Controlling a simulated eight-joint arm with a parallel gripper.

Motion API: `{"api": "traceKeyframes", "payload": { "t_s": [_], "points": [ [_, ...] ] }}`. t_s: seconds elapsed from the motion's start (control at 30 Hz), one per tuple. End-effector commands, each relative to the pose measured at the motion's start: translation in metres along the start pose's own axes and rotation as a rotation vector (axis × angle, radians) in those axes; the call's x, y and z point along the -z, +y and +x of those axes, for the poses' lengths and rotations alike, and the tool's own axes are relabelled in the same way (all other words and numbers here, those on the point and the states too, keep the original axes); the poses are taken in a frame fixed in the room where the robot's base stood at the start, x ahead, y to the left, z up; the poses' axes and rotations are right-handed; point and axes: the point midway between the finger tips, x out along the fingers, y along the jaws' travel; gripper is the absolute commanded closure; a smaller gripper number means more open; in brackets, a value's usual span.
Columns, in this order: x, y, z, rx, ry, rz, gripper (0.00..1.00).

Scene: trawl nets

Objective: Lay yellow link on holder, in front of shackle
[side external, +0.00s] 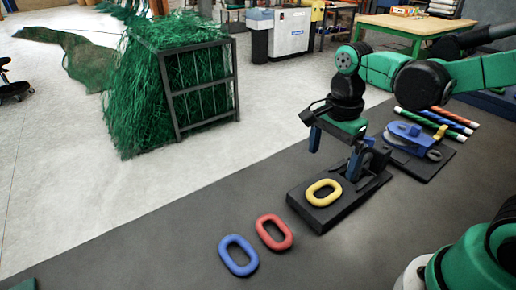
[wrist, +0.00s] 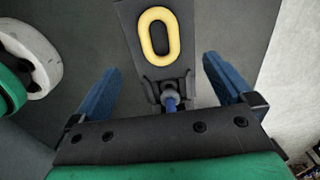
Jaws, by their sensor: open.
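The yellow link (side external: 323,192) lies flat on the black holder (side external: 322,218), on its bare front part. In the wrist view the yellow link (wrist: 159,35) lies on the holder (wrist: 128,38), ahead of the upright bracket. A grey and blue piece, apparently the shackle (wrist: 169,98), sits in that bracket; the side view mostly hides it. My gripper (side external: 336,149) is open above the bracket end of the holder. In the wrist view its blue fingers (wrist: 161,66) are wide apart, with nothing between them, and apart from the link.
A red link (side external: 274,232) and a blue link (side external: 238,255) lie on the dark mat to the left of the holder. A blue tool on a black plate (side external: 425,165) and several coloured rods (side external: 435,122) lie to the right. The mat's left part is clear.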

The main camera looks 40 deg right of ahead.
Motion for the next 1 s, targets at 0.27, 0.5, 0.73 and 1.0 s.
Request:
{"api": "traceKeyframes", "payload": {
  "t_s": [0.27,0.5,0.73,1.0],
  "points": [
    [0.0,0.0,-0.035,0.0,0.0,0.0,0.0],
    [-0.001,0.002,-0.043,0.05,0.005,-0.124,0.0],
    [-0.006,0.005,-0.035,0.305,0.136,-0.804,0.0],
    [-0.009,0.004,-0.029,0.474,0.43,-1.426,0.0]
  ]
}}
